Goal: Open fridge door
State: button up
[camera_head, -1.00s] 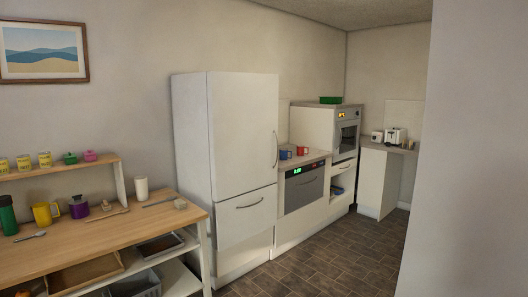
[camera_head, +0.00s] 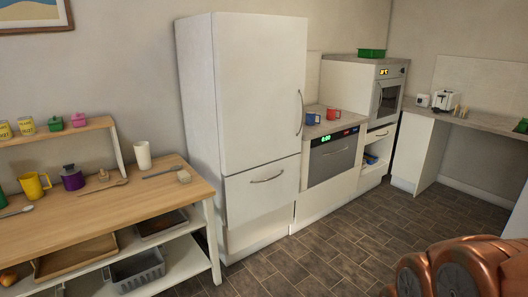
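The white fridge (camera_head: 262,100) stands against the back wall, left of centre. Its tall upper door is closed, with a vertical curved handle (camera_head: 299,113) near the door's right edge. Below it is a closed lower front (camera_head: 260,194) with a horizontal handle (camera_head: 267,179). A copper-coloured part of my own arm shows at the bottom right, well apart from the fridge. My gripper is not in view.
A wooden bench (camera_head: 95,208) with mugs and utensils stands left of the fridge, close to it. A low oven unit (camera_head: 335,157) and a taller oven cabinet (camera_head: 384,92) stand to its right. The tiled floor (camera_head: 335,235) in front is clear.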

aim_at(260, 60)
jog(key=u, duration=0.4)
jog(key=i, duration=1.9)
jog(key=u, duration=0.3)
jog(key=i, duration=0.85)
jog(key=z, duration=0.05)
